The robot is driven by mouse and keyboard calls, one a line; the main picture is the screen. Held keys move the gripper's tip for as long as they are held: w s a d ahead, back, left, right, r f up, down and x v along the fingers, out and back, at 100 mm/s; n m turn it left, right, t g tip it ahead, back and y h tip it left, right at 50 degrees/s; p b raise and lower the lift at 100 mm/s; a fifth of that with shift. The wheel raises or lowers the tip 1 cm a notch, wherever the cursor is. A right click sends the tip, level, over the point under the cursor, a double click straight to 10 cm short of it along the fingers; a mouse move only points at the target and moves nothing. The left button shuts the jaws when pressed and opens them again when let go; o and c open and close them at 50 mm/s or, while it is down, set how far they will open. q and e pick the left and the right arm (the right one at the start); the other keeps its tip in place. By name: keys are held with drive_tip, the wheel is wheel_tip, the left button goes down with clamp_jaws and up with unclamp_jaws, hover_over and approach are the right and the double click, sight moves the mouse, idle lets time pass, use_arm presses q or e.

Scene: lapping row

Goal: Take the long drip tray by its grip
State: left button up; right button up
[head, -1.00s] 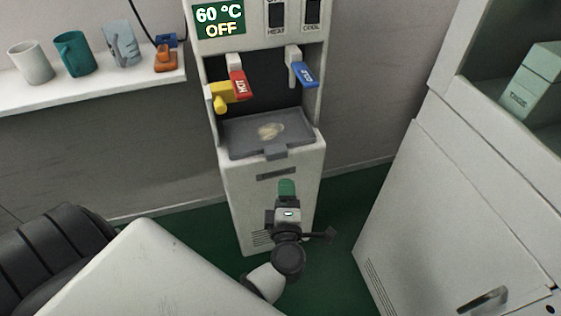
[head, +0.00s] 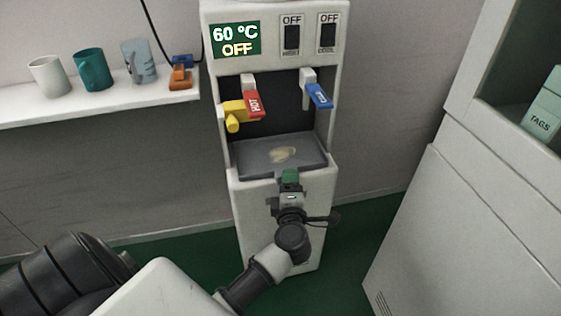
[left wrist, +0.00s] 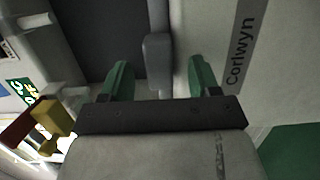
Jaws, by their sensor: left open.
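The dark grey drip tray (head: 252,160) sits in the water dispenser below the taps, with a pale stain on its surface. In the left wrist view the tray (left wrist: 98,35) fills the upper middle, and its grip (left wrist: 157,52) is a grey tab sticking out from the tray's front edge. My left gripper (head: 290,176) is at the tray's front edge and hides the grip in the head view. In the wrist view its green fingers (left wrist: 159,72) are open, one on each side of the grip, with gaps left. My right gripper is not in view.
The dispenser (head: 280,220) has a red hot tap (head: 253,103), a blue tap (head: 319,95) and a yellow part (head: 233,116) above the tray. A shelf (head: 105,106) with mugs is at left. A pale cabinet (head: 450,230) stands at right.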

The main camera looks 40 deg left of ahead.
use_arm(q)
drive_tip(key=shift+w+a, duration=0.15)
drive_tip(key=shift+w, duration=0.1)
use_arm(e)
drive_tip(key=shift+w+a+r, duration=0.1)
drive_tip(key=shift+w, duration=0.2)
use_arm(q)
drive_tip(key=shift+c, duration=0.3)
drive_tip(key=c, duration=1)
drive_tip(key=shift+r, duration=0.1)
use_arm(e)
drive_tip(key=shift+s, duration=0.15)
